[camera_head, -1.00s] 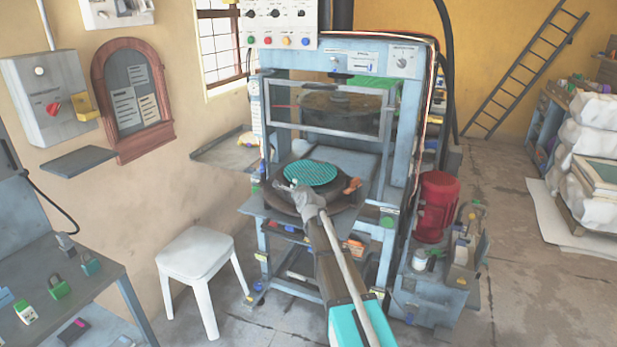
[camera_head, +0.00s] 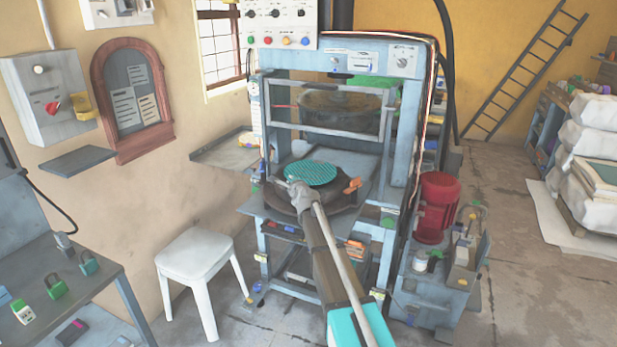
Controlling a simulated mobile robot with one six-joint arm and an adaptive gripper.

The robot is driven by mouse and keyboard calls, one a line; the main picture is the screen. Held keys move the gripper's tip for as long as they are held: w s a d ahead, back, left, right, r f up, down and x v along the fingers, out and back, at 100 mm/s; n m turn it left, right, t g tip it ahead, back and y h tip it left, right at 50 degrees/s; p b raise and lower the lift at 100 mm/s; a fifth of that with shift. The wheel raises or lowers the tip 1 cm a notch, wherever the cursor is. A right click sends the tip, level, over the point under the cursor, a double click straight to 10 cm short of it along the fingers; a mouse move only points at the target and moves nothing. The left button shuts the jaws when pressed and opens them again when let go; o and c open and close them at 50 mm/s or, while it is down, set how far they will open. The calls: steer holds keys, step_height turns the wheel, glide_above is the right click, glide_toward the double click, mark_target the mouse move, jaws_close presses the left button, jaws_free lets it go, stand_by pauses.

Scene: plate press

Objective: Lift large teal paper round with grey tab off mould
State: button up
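A teal round (camera_head: 318,173) with a grid-like texture shows at the middle of the press, above the dark round mould (camera_head: 342,197). Whether it rests on the mould or is a little above it, I cannot tell. My gripper (camera_head: 287,184) is at the near left edge of the round, its tip pointing left. The grey tab is not clear from here; my gripper may hide it. The fingers are too small to tell if they are open, or shut on anything.
The blue press frame (camera_head: 396,150) stands around the mould, with a raised upper plate (camera_head: 340,104) behind a guard. An orange piece (camera_head: 352,186) sits at the mould's right edge. A white stool (camera_head: 197,255) stands at the left, and a red motor (camera_head: 437,205) at the right.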

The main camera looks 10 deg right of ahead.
jaws_close()
steer(key=shift+r, duration=0.2)
stand_by(0.3)
steer(key=shift+r+p, duration=0.75)
steer(key=shift+p, duration=0.2)
steer(key=s+d+r+p, duration=0.2)
steer(key=s+r+p, duration=0.9)
steer(key=s, duration=0.3)
